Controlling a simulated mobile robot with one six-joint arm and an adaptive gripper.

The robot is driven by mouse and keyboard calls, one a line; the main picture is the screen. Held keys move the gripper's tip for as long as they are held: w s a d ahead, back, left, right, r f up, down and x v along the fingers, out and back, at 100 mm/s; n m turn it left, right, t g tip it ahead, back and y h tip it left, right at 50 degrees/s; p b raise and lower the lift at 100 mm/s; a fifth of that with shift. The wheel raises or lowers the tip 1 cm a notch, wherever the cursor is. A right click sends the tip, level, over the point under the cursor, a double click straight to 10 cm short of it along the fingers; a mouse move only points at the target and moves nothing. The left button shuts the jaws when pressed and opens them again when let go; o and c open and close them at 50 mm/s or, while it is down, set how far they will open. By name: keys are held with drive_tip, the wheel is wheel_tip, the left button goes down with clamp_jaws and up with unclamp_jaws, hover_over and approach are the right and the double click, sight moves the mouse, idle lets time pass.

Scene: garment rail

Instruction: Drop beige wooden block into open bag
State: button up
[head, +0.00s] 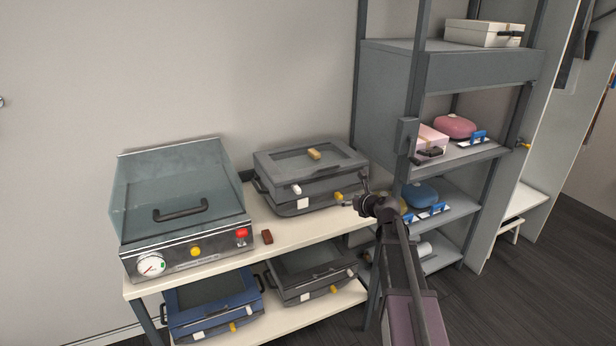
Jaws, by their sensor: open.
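A small beige wooden block (314,154) lies on the lid of a closed grey case (325,168) on the upper board of the bench. My gripper (353,192) is in front of the case's right end, to the right of and below the block in the picture. It is open, and nothing shows between its fingers. I cannot make out an open bag. A pink rounded object (454,126) and a blue rounded one (421,194) sit on the shelves at right; what they are is unclear.
A machine with a clear cover (180,190) stands left on the bench (215,258). A reddish-brown block (267,237) lies beside it. A blue case (212,300) and a dark case (312,272) are below. A grey shelf unit (480,72) stands close right of my gripper. Dark floor (520,290) is clear.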

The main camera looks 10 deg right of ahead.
drive_tip(key=shift+s+f, duration=0.1)
idle(0.7)
drive_tip(key=s+a+f+n+g, duration=0.3)
drive_tip(key=s+a+n, duration=0.1)
drive_tip(key=s+n, duration=0.35)
drive_tip(key=s+a+f+n+g, duration=0.35)
drive_tip(key=s+n, duration=0.25)
drive_tip(key=n, duration=0.2)
drive_tip(key=s+f+n+g+h, duration=0.2)
drive_tip(key=s+n+g, duration=0.1)
drive_tip(key=s+n, duration=0.5)
drive_tip(key=s+f+n+g+h, duration=0.2)
drive_tip(key=s+n+g+h, duration=0.1)
drive_tip(key=s+n, duration=0.5)
drive_tip(key=shift+s+p, duration=0.45)
